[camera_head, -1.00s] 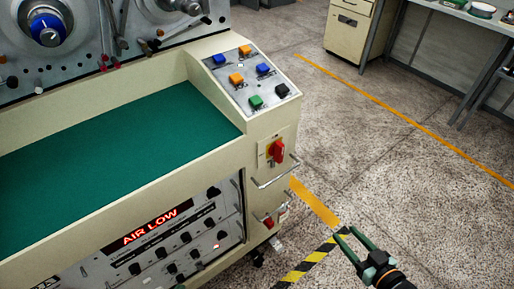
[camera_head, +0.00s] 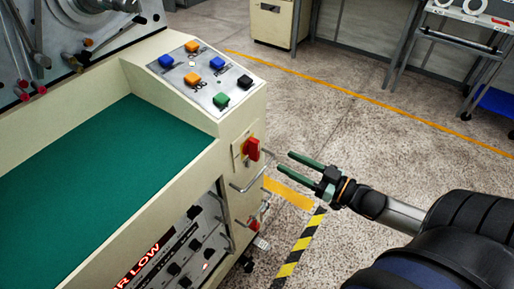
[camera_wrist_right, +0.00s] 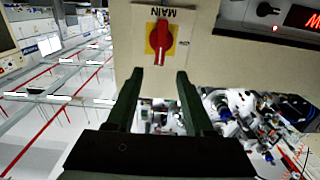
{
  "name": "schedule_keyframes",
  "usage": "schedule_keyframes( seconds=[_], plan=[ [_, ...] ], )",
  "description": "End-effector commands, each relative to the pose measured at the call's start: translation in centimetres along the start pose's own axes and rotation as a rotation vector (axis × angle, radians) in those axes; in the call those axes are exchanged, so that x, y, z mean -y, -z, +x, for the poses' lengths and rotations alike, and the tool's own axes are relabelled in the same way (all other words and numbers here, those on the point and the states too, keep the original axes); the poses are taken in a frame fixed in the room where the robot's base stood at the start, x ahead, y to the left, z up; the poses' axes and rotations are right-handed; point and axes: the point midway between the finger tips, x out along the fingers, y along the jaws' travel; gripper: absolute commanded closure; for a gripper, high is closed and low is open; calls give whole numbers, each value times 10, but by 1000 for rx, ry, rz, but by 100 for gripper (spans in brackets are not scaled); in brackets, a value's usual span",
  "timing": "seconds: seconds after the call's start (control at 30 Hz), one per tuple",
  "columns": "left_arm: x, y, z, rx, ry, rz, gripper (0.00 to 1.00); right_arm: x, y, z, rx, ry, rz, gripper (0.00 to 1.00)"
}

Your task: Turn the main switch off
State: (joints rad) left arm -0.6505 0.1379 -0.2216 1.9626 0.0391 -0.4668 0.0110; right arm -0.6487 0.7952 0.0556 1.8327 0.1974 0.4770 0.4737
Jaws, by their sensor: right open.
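The main switch (camera_head: 251,149) is a red rotary handle on a yellow plate, on the end face of the cream machine. In the right wrist view the switch (camera_wrist_right: 160,39) sits under the label MAIN, upper middle, with its handle in line with the gap between my fingers. My right gripper (camera_head: 305,162) is open and empty, to the right of the switch and apart from it, fingers pointing at it. Its two dark green fingers also show in the right wrist view (camera_wrist_right: 160,80). My left gripper is not in view.
A metal bar handle (camera_head: 248,180) sticks out just below the switch. A second red knob (camera_head: 253,222) is lower on the machine. The sloped button panel (camera_head: 205,75) is above.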

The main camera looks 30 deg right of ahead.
Motion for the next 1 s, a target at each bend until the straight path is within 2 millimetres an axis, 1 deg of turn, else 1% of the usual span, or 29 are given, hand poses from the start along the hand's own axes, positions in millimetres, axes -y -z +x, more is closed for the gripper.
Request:
schedule_keyframes(
  seconds=[0.03, 0.1, 0.5, 0.73, 1.0],
  plan=[
    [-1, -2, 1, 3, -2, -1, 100, 0, 0, 10, -4, 1, -2, 48],
    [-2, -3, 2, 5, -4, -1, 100, 0, 0, 21, -4, 1, -3, 48],
    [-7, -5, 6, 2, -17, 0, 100, 0, 0, 78, -2, 0, -2, 48],
    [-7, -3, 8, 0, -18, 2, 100, 0, -1, 97, 1, 0, -1, 48],
    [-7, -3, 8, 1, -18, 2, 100, 1, -1, 100, 2, 0, -1, 48]
  ],
)
